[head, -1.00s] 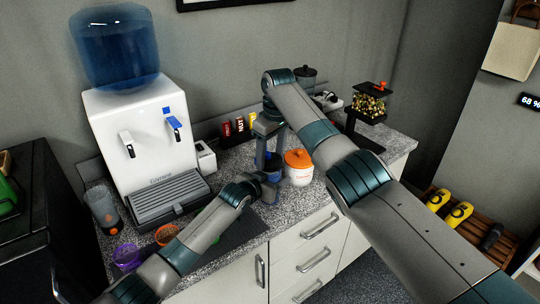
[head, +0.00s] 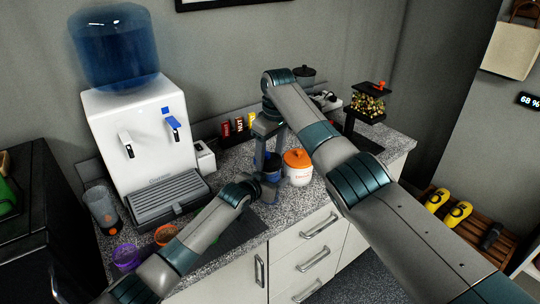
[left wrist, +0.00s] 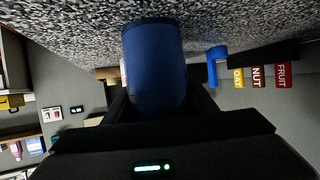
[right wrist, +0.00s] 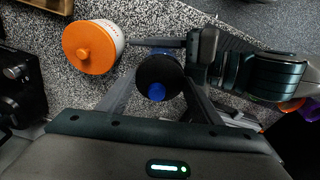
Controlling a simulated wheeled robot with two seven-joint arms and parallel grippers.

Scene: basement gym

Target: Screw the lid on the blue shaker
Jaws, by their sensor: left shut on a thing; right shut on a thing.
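The blue shaker (left wrist: 153,65) stands on the speckled counter and fills the space between my left gripper's fingers in the left wrist view. In the head view the shaker (head: 272,165) is partly hidden by both grippers. My left gripper (head: 262,190) is shut on the shaker's body from the side. The black lid (right wrist: 150,70) with its blue cap (right wrist: 157,91) sits at the top of the shaker. My right gripper (right wrist: 158,78) points down from above and is shut on the lid. The joint between lid and shaker is hidden, so I cannot tell how tightly they meet.
A white jar with an orange lid (head: 297,160) stands close to the right of the shaker. A water dispenser (head: 140,130), a grey cup (head: 102,208), and purple (head: 126,257) and orange (head: 165,235) rings are on the left. Small labelled packets (head: 238,126) stand behind.

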